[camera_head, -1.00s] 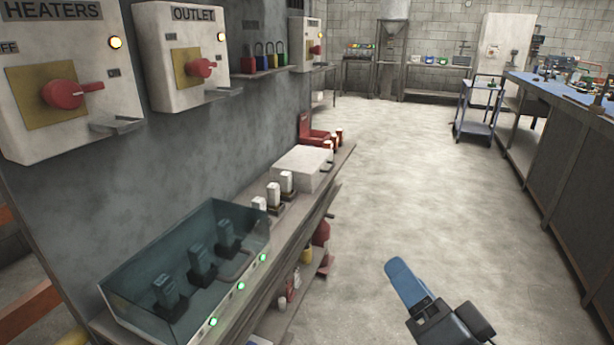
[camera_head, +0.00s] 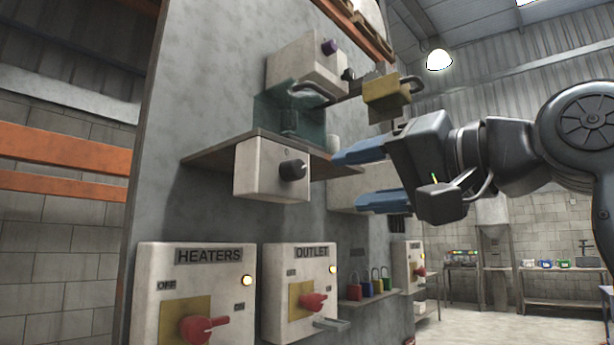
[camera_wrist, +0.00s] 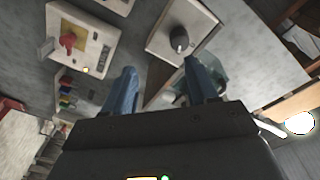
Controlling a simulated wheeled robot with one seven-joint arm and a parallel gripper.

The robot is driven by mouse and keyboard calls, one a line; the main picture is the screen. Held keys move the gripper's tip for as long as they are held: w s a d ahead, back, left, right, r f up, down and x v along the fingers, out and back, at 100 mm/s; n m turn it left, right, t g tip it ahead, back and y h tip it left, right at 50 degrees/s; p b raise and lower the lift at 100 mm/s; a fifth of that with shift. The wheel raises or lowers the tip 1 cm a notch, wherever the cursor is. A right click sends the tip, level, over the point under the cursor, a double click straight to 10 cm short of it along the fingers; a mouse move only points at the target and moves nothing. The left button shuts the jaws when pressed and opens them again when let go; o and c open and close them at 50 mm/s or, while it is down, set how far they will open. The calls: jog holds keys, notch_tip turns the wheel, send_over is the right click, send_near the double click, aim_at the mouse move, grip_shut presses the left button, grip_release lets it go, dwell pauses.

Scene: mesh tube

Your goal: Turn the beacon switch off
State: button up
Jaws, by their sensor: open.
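No label reading "beacon" can be made out on any switch. A white box with a black round knob (camera_head: 292,170) is on the grey wall panel under a shelf; the knob also shows in the wrist view (camera_wrist: 179,40).
The HEATERS box (camera_head: 195,300) and OUTLET box (camera_head: 300,290) have red handles and lit lamps below. A small rack holds coloured padlocks (camera_head: 366,284). A yellow block with a grey shackle (camera_head: 385,95) is above my gripper. A shelf (camera_head: 215,153) juts out.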

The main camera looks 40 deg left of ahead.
aim_at(301, 168)
jog(key=shift+n+g, duration=0.4)
jog(key=shift+g, duration=0.1)
jog(key=shift+s+a+r+p, duration=0.1)
jog(key=shift+a+r+p, duration=0.25)
jog(key=shift+a, duration=1.05)
jog(key=shift+s+a+r+p, duration=0.15)
jog(key=shift+a+r, duration=0.4)
jog(key=shift+a, duration=0.8)
jog(key=shift+a+r+p, duration=0.3)
jog(key=shift+a+r, duration=0.15)
jog(key=shift+a, duration=0.95)
jog(key=shift+c, duration=0.3)
jog(key=c, duration=1)
